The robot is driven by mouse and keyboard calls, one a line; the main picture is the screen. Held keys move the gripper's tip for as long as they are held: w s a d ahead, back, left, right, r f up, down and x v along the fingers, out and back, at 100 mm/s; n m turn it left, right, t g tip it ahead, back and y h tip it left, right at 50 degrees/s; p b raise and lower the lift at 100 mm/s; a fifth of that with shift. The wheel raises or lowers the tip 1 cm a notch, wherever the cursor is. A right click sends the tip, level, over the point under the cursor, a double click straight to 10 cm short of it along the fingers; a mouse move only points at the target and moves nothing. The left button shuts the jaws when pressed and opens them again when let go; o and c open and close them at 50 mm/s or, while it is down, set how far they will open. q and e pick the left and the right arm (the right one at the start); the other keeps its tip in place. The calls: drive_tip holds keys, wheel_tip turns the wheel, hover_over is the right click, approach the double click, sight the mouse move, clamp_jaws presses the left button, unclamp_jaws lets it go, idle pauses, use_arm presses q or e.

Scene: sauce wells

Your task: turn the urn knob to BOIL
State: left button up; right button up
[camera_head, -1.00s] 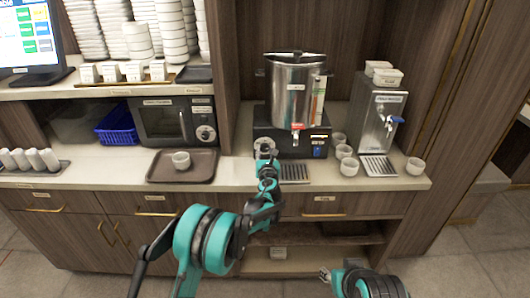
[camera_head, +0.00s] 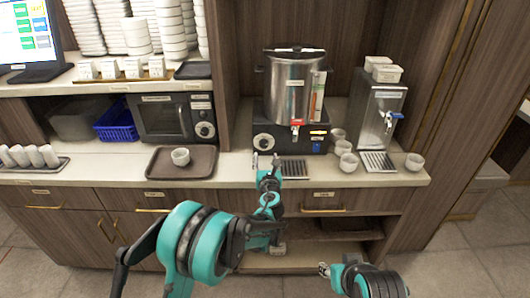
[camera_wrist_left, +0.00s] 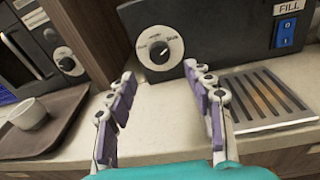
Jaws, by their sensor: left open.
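The steel urn (camera_head: 290,88) stands on a black base (camera_head: 259,116) on the counter. Its knob (camera_head: 263,142) is a white dial at the left of the base front. The dial (camera_wrist_left: 159,48) also shows in the left wrist view, with printed labels around it too small to read surely. My left gripper (camera_head: 265,162) is open and empty just in front of and below the knob, apart from it. In the left wrist view its two fingers (camera_wrist_left: 158,95) are spread, with the dial beyond them. My right gripper (camera_head: 324,270) is low at the front, away from the counter; its jaw state is unclear.
A drip grille (camera_head: 294,168) lies in front of the urn. White cups (camera_head: 348,164) stand to its right, beside a steel dispenser (camera_head: 380,112). A brown tray (camera_head: 160,172) with a cup (camera_head: 180,157) and a microwave (camera_head: 160,120) are left.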

use_arm(q)
drive_tip(key=shift+s+d+r, duration=0.1)
drive_tip(key=shift+s+r, duration=0.05)
drive_tip(key=shift+s, duration=1.6)
